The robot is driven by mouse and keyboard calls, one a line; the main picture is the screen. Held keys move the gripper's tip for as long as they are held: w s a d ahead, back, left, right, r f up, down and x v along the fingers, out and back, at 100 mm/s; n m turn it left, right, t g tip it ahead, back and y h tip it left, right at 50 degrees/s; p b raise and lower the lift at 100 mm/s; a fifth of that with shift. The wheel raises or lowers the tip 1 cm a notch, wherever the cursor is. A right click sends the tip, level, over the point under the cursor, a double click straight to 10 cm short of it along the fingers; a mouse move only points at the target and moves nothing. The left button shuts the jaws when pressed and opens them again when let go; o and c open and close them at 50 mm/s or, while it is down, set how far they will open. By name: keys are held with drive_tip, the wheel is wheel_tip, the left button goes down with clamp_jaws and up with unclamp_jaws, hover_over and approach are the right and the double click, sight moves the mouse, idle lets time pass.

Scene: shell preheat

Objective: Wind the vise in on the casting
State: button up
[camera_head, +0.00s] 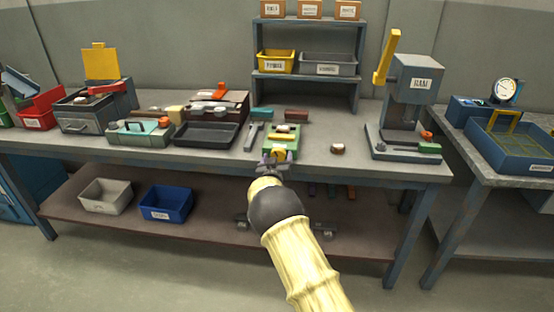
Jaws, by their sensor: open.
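A green device with a yellowish front (282,142), which looks like the vise, sits near the front edge of the workbench (320,160), right of centre. A small pale part (284,129) shows on its top; I cannot tell whether this is the casting or whether the jaws touch it. My gripper (268,160) is open at the device's front side, by the bench edge. The gap between them is too small to judge, and my arm's end hides part of the device's lower front. No handle is clear there.
A dark tray (207,134) and a grey tool (254,135) lie left of the device. A small brown round part (337,148) and a press labelled RAM (414,80) stand right. Shelves (307,75) rise behind. Bins (166,203) sit on the lower shelf.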

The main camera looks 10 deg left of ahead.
drive_tip(key=c, duration=1)
